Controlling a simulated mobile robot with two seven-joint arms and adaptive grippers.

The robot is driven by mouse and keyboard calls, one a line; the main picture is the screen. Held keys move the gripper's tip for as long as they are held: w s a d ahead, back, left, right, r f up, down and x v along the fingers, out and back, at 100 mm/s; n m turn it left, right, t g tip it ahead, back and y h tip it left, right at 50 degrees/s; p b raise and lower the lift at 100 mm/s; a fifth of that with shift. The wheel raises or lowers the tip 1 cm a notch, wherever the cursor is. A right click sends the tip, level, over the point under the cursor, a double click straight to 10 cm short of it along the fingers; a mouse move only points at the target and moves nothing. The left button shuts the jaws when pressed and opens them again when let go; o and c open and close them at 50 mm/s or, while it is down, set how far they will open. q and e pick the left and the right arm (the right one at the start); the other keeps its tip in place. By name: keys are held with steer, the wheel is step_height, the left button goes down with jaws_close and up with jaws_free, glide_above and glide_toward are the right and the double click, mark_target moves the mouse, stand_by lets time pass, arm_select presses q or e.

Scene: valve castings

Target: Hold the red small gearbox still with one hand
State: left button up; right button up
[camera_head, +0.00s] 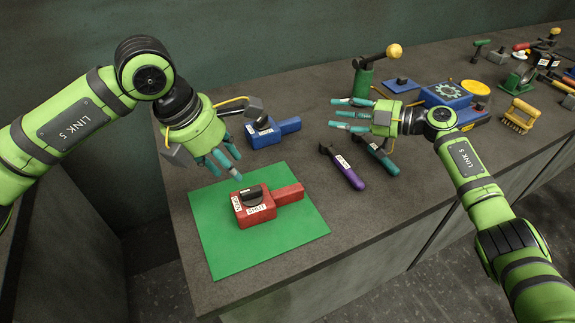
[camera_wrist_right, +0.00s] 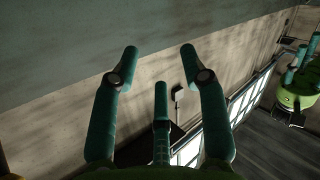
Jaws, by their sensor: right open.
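The red small gearbox (camera_head: 262,214) lies on a green mat (camera_head: 222,252) in the head view. It is a red block with a dark knob on top, white labels and a red arm pointing right. My left gripper (camera_head: 226,168) hangs just above and behind it to the left, fingers pointing down and spread, apart from the gearbox and empty. My right gripper (camera_head: 340,113) is open and empty, fingers pointing left, above the bench behind and right of the gearbox. In the right wrist view its spread fingers (camera_wrist_right: 160,70) hold nothing. The gearbox is not visible there.
A blue valve-like part (camera_head: 272,131) lies behind the mat. Purple-handled (camera_head: 343,168) and teal-handled (camera_head: 378,157) tools lie to the right. A green post with a yellow-knobbed lever (camera_head: 364,78) and a blue gear box (camera_head: 445,95) stand farther back. The mat's front is clear.

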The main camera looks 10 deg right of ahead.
steer(key=s+a+f+n+g+h, duration=0.1)
steer(key=s+a+n+g, duration=0.2)
steer(key=a, duration=0.4)
steer(key=s+a+n+g+h, duration=0.1)
steer(key=s+a+g, duration=0.25)
steer(key=a, duration=0.35)
steer(key=g+h, duration=0.2)
steer(key=h, duration=0.9)
glide_above(286, 188)
step_height(286, 188, down, 2)
steer(key=shift+a+f, duration=0.1)
steer(key=shift+f, duration=0.25)
step_height(286, 188, down, 7)
steer(key=shift+r, duration=0.15)
